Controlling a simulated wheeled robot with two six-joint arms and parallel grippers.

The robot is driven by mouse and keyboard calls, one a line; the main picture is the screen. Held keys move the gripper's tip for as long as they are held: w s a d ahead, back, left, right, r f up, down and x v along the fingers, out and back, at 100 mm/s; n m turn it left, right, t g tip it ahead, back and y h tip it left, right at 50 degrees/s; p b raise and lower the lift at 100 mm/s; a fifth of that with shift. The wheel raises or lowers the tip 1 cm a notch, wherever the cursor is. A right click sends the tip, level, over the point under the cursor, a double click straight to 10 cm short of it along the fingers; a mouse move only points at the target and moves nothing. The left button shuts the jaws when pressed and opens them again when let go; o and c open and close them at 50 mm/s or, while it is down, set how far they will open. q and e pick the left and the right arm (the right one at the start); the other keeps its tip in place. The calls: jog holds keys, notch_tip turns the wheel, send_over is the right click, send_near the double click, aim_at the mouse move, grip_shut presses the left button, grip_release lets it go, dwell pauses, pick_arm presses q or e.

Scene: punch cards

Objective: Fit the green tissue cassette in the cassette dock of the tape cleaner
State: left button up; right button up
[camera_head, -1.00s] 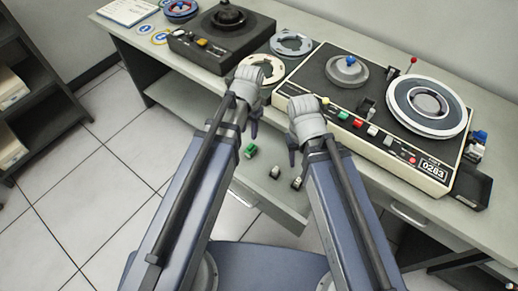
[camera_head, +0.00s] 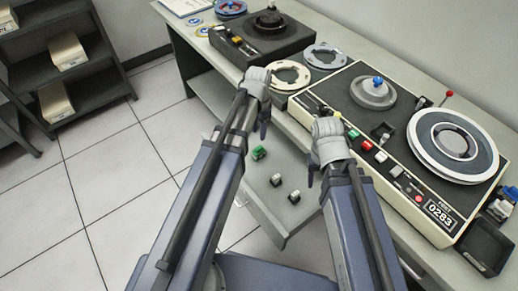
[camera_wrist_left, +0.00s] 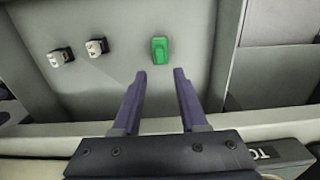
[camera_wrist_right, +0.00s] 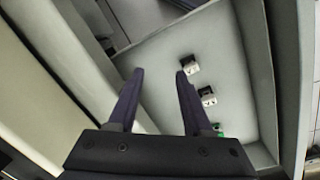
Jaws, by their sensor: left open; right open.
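The green tissue cassette (camera_head: 259,153) lies in an open, shallow grey drawer (camera_head: 256,207) under the counter. In the left wrist view the cassette (camera_wrist_left: 160,50) sits just beyond my left fingertips, apart from them. My left gripper (camera_head: 264,128) is open and empty above the drawer. My right gripper (camera_head: 312,176) is open and empty at the drawer's right side. The right wrist view shows only a bit of the green cassette (camera_wrist_right: 217,128). A large cream-and-black reel machine (camera_head: 400,165) marked 0283 stands on the counter; I cannot make out a cassette dock on it.
Two small white-and-dark cassettes (camera_head: 276,180) (camera_head: 294,196) lie in the drawer near the green one. A dark reel unit (camera_head: 262,35) and loose reels (camera_head: 290,74) are on the counter. A dark tray (camera_head: 486,247) stands right of the machine. Shelves (camera_head: 62,60) stand left; floor between is clear.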

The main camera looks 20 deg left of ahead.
aim_at(259, 148)
pick_arm(q)
notch_tip(259, 148, down, 9)
jog(key=b, duration=0.8)
pick_arm(e)
notch_tip(259, 148, down, 9)
pick_arm(q)
grip_shut()
dwell(0.7)
jog(key=shift+r, duration=0.2)
pick_arm(e)
jog(key=shift+r, duration=0.2)
pick_arm(q)
jog(key=shift+r+p, duration=2.85)
jog(key=shift+r, duration=0.05)
pick_arm(e)
jog(key=shift+r, duration=2.9)
